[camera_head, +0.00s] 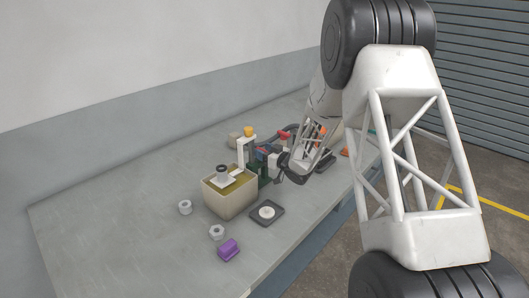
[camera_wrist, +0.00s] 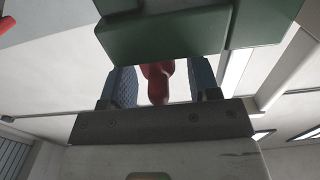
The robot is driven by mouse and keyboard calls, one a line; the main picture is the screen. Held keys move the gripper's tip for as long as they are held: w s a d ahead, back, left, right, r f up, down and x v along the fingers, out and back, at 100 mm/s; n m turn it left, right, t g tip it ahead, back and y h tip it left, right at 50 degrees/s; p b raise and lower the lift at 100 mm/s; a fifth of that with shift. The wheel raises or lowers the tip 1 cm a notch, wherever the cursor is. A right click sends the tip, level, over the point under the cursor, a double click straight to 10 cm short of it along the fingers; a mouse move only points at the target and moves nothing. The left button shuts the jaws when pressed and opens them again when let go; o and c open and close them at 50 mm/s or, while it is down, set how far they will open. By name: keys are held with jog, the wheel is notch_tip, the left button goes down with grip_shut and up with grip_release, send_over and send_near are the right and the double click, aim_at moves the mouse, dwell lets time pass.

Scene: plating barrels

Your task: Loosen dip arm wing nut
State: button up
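The dip arm assembly stands on the table behind the tub, with a pale upright post (camera_head: 240,152), a yellow knob (camera_head: 248,132) and a dark green base (camera_head: 264,172). My gripper (camera_head: 278,168) is beside its right side and partly hides it. In the wrist view my gripper (camera_wrist: 165,85) has its two blue-padded fingers apart. A red rounded part (camera_wrist: 157,82) shows between them, with visible gaps on both sides. A green block (camera_wrist: 175,35) lies across the top, just beyond the fingers. I cannot tell surely whether the red part is the wing nut.
A cream tub (camera_head: 226,205) holds yellowish liquid and a pale fitting with a dark top (camera_head: 222,172). The table's left side is clear.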

jog(key=c, duration=0.8)
jog(key=shift+c, duration=0.2)
jog(key=shift+d+n+g+y, duration=0.1)
jog(key=shift+n+g+y, duration=0.4)
jog(key=shift+g, duration=0.1)
jog(key=n+g+y, duration=0.2)
jog(key=g, duration=0.1)
jog(key=shift+w, duration=0.15)
jog(key=n+g+y, duration=0.1)
jog(key=n+g, duration=0.1)
jog(key=n+g+y, duration=0.1)
jog(key=n+g, duration=0.1)
jog(key=g, duration=0.1)
jog(key=shift+w+f, duration=0.1)
jog(key=n+g, duration=0.2)
jog(key=g, duration=0.1)
jog(key=n+g, duration=0.2)
jog(key=g, duration=0.2)
jog(key=shift+w, duration=0.15)
jog(key=shift+w+n+g+h, duration=0.1)
jog(key=shift+n+g+h, duration=0.4)
jog(key=shift+n+g, duration=0.65)
jog(key=shift+n+g+h, duration=0.5)
jog(key=shift+n+g, duration=0.25)
jog(key=shift+g, duration=0.8)
